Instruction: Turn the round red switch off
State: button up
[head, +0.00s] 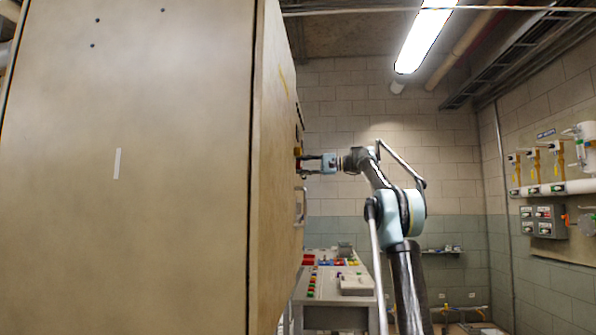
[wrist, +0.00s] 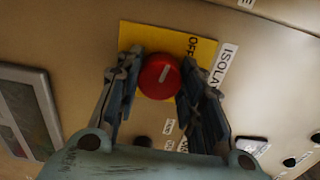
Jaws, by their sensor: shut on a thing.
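The round red switch (wrist: 159,77) sits on a yellow plate (wrist: 140,35) on a beige panel in the wrist view. A pale line on its face tilts up to the right. The word OFF shows on the plate above and to the right of it, partly covered. My gripper (wrist: 160,85) has one finger on each side of the switch and is shut on it. In the head view my gripper (head: 308,164) reaches left to the cabinet's side face, where only a bit of red and yellow shows.
A large beige cabinet (head: 130,170) fills the left of the head view. A console with coloured buttons (head: 335,285) stands below my arm. Pipes and a grey box (head: 543,220) are on the right wall. A grey-framed panel (wrist: 28,110) is left of the switch.

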jog(key=shift+d+f+n, duration=0.15)
jog(key=shift+n, duration=0.85)
jog(key=o, duration=1.1)
jog(key=shift+w+d, duration=0.1)
jog(key=shift+d, duration=0.05)
jog(key=d, duration=1.2)
jog(key=shift+s, duration=0.2)
jog(key=shift+a, duration=0.1)
